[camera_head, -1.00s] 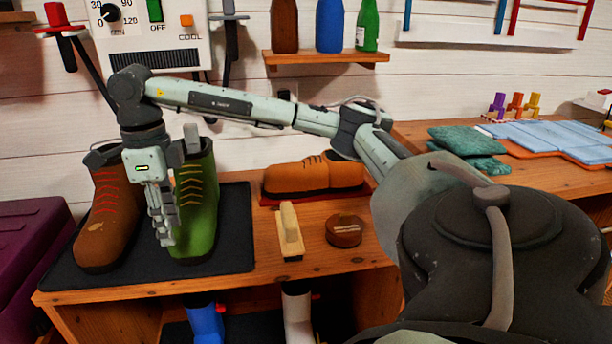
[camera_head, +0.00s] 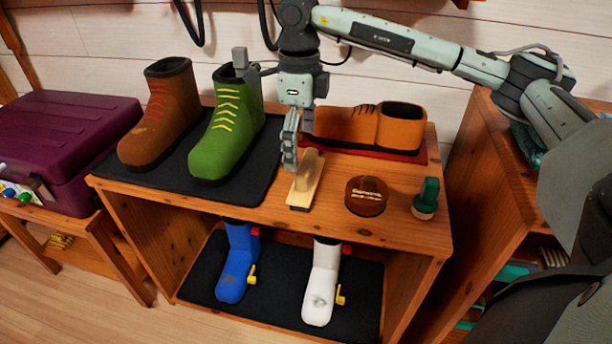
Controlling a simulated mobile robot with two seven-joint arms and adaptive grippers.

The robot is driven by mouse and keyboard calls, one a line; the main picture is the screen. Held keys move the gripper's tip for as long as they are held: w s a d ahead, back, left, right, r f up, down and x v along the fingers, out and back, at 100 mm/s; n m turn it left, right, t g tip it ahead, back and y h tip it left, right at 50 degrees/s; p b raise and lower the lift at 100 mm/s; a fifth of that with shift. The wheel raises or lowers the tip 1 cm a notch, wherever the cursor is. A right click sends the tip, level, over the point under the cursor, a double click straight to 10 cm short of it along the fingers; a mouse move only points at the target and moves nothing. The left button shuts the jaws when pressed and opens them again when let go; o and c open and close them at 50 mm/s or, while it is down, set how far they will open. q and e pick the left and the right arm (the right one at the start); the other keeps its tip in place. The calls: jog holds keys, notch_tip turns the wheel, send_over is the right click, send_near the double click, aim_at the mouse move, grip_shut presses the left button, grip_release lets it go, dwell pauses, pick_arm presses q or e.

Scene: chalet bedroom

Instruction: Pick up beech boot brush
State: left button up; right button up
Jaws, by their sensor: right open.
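The beech boot brush (camera_head: 307,180) is a pale wooden block with a dark underside. It lies on top of the wooden shelf unit, right of the black mat, pointing away from me. My right gripper (camera_head: 295,140) hangs fingers down just behind and above the brush's far end. It is open and empty; one finger partly hides the other, and I cannot tell whether it touches the brush. My left gripper is not in view.
Left of the brush are a green boot (camera_head: 228,128) and a brown boot (camera_head: 160,115) on the black mat (camera_head: 255,180). An orange shoe (camera_head: 370,126) stands behind. A round brown tin (camera_head: 366,196) and a green-handled item (camera_head: 426,198) lie to the right.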

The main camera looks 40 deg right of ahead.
aim_at(307, 160)
jog(key=f, duration=0.2)
jog(key=d+f, duration=0.1)
jog(key=f, duration=0.1)
jog(key=shift+s+d, duration=0.1)
jog(key=shift+s, duration=0.2)
jog(key=shift+f, duration=0.3)
jog(key=shift+w+f, duration=0.1)
jog(key=shift+f, duration=0.1)
jog(key=shift+c, duration=0.7)
jog(key=c, duration=0.7)
jog(key=shift+c, duration=1.1)
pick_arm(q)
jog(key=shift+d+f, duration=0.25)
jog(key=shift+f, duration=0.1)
pick_arm(e)
jog(key=shift+c, duration=0.2)
jog(key=shift+r, duration=0.1)
